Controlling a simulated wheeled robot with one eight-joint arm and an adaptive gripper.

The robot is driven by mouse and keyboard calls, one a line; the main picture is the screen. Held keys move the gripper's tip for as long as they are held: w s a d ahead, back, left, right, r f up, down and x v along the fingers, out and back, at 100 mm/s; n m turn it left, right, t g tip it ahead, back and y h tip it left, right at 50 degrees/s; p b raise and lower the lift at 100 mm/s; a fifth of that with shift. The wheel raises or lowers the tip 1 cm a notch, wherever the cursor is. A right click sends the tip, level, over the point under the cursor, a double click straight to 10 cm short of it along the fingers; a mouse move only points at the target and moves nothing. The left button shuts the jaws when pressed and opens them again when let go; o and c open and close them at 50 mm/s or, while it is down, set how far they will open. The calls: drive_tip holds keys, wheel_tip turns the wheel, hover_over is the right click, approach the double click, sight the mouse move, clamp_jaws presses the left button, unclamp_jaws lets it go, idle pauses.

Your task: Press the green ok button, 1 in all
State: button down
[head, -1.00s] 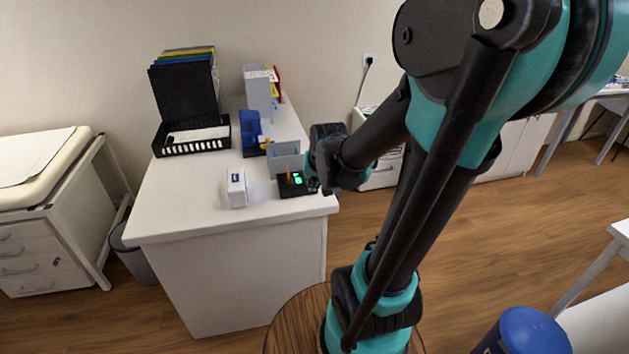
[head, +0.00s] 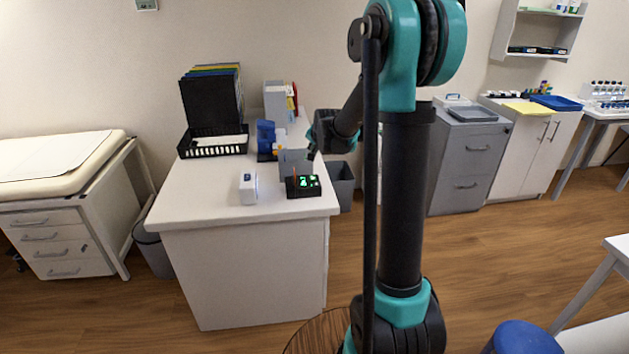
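A small black device (head: 303,186) with a lit green display sits near the front right corner of the white desk. Green marks glow on its top; at this size I cannot tell which one is the ok button. My gripper (head: 312,152) is above and just behind the device, at the desk's right side, apart from it as far as I can see. Its fingers are small and dark here, so I cannot tell whether they are open or shut.
On the white desk (head: 200,205) stand a white box (head: 248,188) left of the device, a grey holder (head: 296,164) behind it, a blue item (head: 266,138) and a black tray (head: 214,146). A grey bin (head: 341,182) stands right of the desk. The desk's front left is clear.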

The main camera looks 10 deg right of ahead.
sight(313, 178)
drive_tip(key=shift+f, duration=0.1)
drive_tip(key=shift+f, duration=4.3)
drive_tip(key=shift+f, duration=0.1)
drive_tip(key=shift+f, duration=0.3)
drive_tip(key=shift+f, duration=0.4)
drive_tip(key=shift+r, duration=0.8)
